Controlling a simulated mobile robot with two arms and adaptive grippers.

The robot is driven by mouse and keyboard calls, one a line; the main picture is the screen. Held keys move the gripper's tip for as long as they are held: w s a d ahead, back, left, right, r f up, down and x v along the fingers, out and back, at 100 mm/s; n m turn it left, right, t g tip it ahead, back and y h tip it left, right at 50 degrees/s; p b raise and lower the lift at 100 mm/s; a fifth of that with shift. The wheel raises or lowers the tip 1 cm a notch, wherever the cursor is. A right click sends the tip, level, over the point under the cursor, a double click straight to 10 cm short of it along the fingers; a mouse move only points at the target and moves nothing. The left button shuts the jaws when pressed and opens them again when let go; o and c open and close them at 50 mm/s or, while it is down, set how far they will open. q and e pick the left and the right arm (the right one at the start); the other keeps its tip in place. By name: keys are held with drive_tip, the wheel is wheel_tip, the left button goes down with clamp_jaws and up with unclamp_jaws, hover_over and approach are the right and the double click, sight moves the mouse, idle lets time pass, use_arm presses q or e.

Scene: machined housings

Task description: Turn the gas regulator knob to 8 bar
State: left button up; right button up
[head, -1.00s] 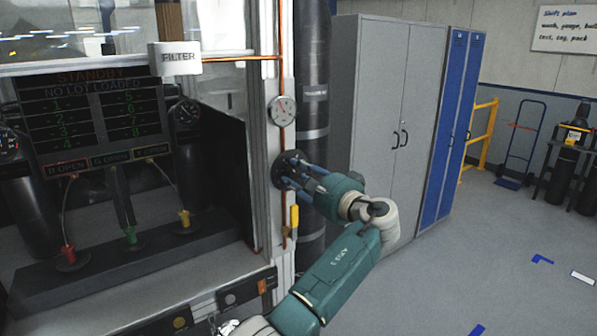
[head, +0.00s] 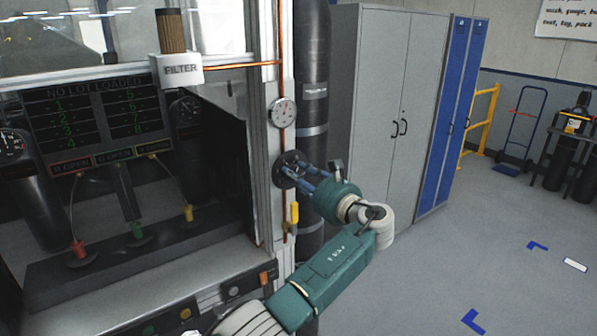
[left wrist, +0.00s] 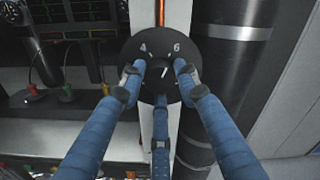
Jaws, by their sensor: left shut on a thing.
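The gas regulator knob (left wrist: 161,73) is dark and sits at the centre of a round black dial plate (left wrist: 131,50) marked 4 and 6. A white mark on the knob points up and slightly right, between 4 and 6. A round white gauge (head: 282,113) above has a needle pointing roughly up. My right gripper is out of view.
A copper pipe (head: 281,50) runs down the post, with a yellow-handled valve (head: 294,214) below the dial. A dark vertical pipe (head: 312,65) stands just right. Grey lockers (head: 375,120) stand behind my arm. The floor at right is open.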

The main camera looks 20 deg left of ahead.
use_arm(q)
drive_tip(key=m, duration=0.5)
drive_tip(key=shift+w+a+r+m, duration=0.1)
drive_tip(key=shift+r+m, duration=0.2)
drive_tip(key=shift+r, duration=0.1)
drive_tip(key=shift+m, duration=2.2)
drive_tip(key=o, duration=1.1)
drive_tip(key=shift+o, duration=0.2)
drive_tip(key=v, duration=1.1)
drive_tip(key=shift+s+d+f, duration=0.2)
drive_tip(key=shift+s+f, duration=0.05)
drive_tip(key=shift+f, duration=0.1)
